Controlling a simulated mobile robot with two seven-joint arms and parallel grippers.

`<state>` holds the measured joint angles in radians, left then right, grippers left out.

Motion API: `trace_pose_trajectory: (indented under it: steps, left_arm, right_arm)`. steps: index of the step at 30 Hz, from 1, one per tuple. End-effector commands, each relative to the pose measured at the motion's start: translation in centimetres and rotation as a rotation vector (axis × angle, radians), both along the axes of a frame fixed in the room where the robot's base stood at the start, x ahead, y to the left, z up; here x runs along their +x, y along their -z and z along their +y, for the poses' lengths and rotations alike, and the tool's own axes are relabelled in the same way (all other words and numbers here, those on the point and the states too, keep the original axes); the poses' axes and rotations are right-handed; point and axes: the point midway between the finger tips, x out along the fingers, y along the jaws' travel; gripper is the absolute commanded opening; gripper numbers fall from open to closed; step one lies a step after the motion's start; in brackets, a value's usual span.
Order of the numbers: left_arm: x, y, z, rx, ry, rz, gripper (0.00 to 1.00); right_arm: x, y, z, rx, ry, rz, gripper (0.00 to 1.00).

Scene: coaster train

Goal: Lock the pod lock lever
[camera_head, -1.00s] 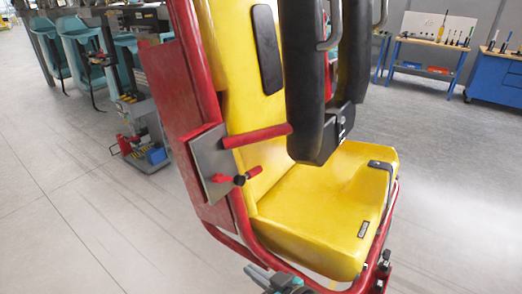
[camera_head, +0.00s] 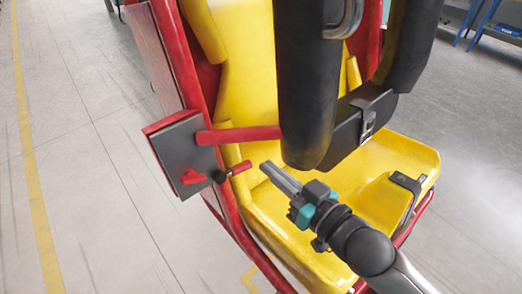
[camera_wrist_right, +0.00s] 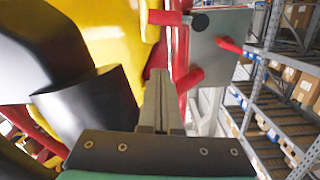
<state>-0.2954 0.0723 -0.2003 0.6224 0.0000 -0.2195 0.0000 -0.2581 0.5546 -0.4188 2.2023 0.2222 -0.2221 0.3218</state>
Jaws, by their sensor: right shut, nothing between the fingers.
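The pod lock lever (camera_head: 238,168) is a short red handle on a black hub, mounted at the grey side plate (camera_head: 178,150) of the yellow seat. It points right and slightly up in the head view. A small red pointer (camera_head: 190,177) sits left of the hub. My right gripper (camera_head: 267,166) is shut and empty, its fingertips just right of the lever's free end, with a small apparent gap. In the right wrist view, the lever (camera_wrist_right: 168,18) shows beyond the fingertips (camera_wrist_right: 160,75), beside the black hub (camera_wrist_right: 200,22). My left gripper is not in view.
A thick red bar (camera_head: 238,134) runs above the lever from the plate. A black padded restraint (camera_head: 305,85) hangs right of it, close to my gripper. The yellow seat (camera_head: 395,160) lies to the right. Open floor (camera_head: 85,180) lies left of the plate.

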Motion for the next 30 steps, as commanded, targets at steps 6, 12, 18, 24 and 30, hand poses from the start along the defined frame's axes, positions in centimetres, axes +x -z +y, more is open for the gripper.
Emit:
trace_pose_trajectory:
  steps: [6, 12, 18, 24, 30]
  left_arm:
    - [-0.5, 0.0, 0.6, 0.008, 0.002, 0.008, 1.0]
    - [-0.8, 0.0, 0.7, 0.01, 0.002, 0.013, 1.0]
    - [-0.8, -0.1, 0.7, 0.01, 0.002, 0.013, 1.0]
    - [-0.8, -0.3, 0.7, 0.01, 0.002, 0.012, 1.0]
    - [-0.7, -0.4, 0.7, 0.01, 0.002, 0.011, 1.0]
  right_arm:
    - [0.0, 0.0, 0.0, 0.0, -0.001, 0.0, 0.0]
    - [0.1, 0.0, 0.0, 0.001, 0.0, -0.001, 0.0]
    - [1.3, 0.0, 0.8, 0.001, 0.001, -0.003, 0.0]
    - [3.8, 0.3, 2.6, 0.001, 0.0, -0.003, 0.0]
    - [6.6, 0.5, 4.5, 0.001, 0.0, -0.003, 0.0]
